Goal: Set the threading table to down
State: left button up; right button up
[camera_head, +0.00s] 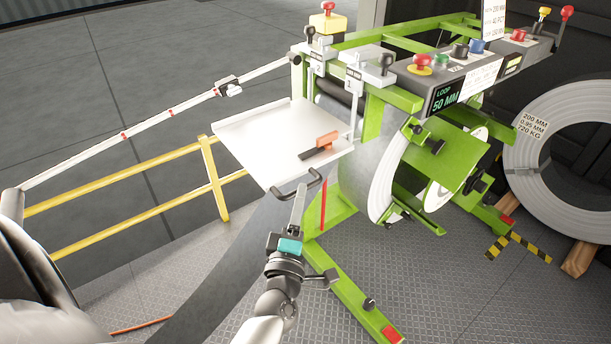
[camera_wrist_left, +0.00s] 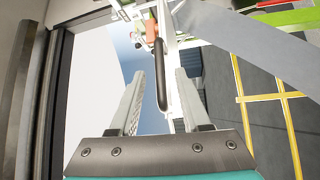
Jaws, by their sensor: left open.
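The threading table (camera_head: 250,135) is a white plate on the green machine, standing out to the left and seen from above. It looks roughly flat; its exact tilt is hard to tell. A dark bar handle (camera_head: 313,178) sits at its near edge. My left gripper (camera_head: 299,192) is at this handle, reaching up from below. In the left wrist view the handle (camera_wrist_left: 161,88) shows between the two open fingers of the gripper (camera_wrist_left: 160,75), with gaps on both sides. Whether a finger touches it is unclear. My right gripper is not in view.
An orange-handled lever (camera_head: 325,141) lies on the table's right part. The control panel (camera_head: 470,80) with coloured buttons is above right. A yellow railing (camera_head: 180,153) and a striped pole (camera_head: 150,120) are left. A strip coil (camera_head: 570,140) stands far right. Grey floor lies below.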

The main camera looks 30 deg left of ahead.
pick_arm(q)
jog(key=f+x, duration=0.1)
jog(key=x, duration=0.5)
jog(key=shift+w+r, duration=0.45)
jog(key=shift+r, duration=0.05)
jog(key=shift+a, duration=0.15)
jog(key=c, duration=0.7)
jog(key=shift+r, duration=0.1)
grip_shut()
